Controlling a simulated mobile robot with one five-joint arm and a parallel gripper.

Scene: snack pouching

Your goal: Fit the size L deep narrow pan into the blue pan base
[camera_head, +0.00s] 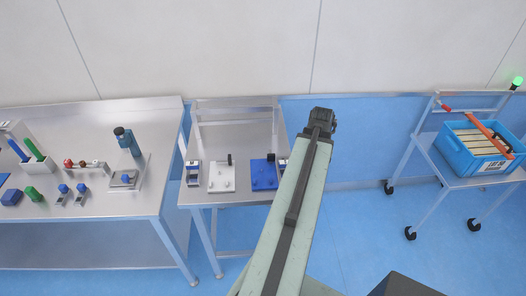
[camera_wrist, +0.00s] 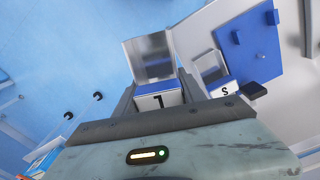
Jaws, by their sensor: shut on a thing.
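In the wrist view a metal pan (camera_wrist: 150,55) with a blue band and a white label sits between the jaws of my gripper (camera_wrist: 160,100). Its label mark looks like an upturned L. My gripper (camera_head: 321,120) is shut on this pan, off the right side of the metal table in the head view. The held pan is hidden there by the gripper. The blue pan base (camera_head: 263,174), a flat plate with pegs, lies on the table left of my arm. It also shows at the upper right of the wrist view (camera_wrist: 247,50), apart from the held pan.
A pan marked S (camera_wrist: 209,68) stands next to the blue base. A white base (camera_head: 221,177) and another small pan (camera_head: 193,173) share the metal table (camera_head: 245,133). A longer workbench (camera_head: 85,125) stands left; a cart with a blue crate (camera_head: 457,152) stands right.

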